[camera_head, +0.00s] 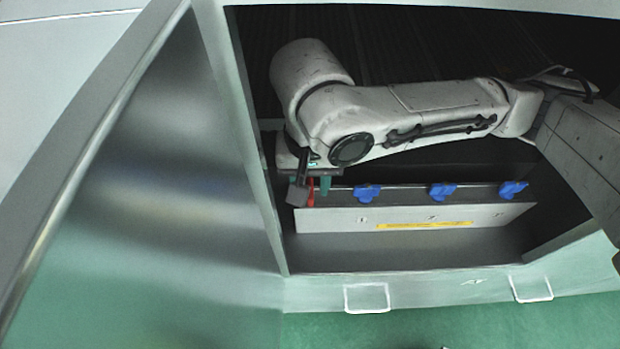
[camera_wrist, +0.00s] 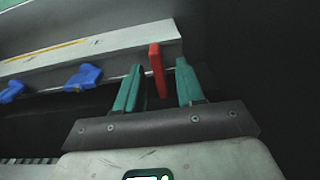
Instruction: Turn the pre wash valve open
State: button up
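A thin red valve handle (camera_wrist: 157,72) is at the end of the panel's valve row; in the head view it (camera_head: 310,193) is partly hidden by my gripper. Which valve is the pre wash valve cannot be read from labels; the red handle is the only one of its colour. My gripper (camera_wrist: 158,64) has two green fingers, open, one on each side of the red handle. The handle lies between them, with a visible gap on both sides. In the head view my gripper (camera_head: 309,188) reaches down at the panel's left end.
Blue valve handles (camera_head: 367,193), (camera_head: 442,191) and (camera_head: 512,190) stand along the same light panel (camera_head: 330,219), which has small numbers and a yellow strip (camera_head: 425,225). The cabinet's metal side wall (camera_head: 252,150) is close left of my gripper. An open door (camera_head: 170,190) stands further left.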

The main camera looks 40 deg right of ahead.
jog(key=shift+c, duration=0.2)
grip_shut()
jog(key=shift+n, duration=0.3)
jog(key=n+p, duration=0.1)
jog(key=n, duration=0.2)
jog(key=shift+n, duration=0.4)
jog(key=n, duration=0.9)
jog(key=n+b, duration=0.1)
jog(key=n, duration=0.3)
jog(key=shift+n, duration=0.4)
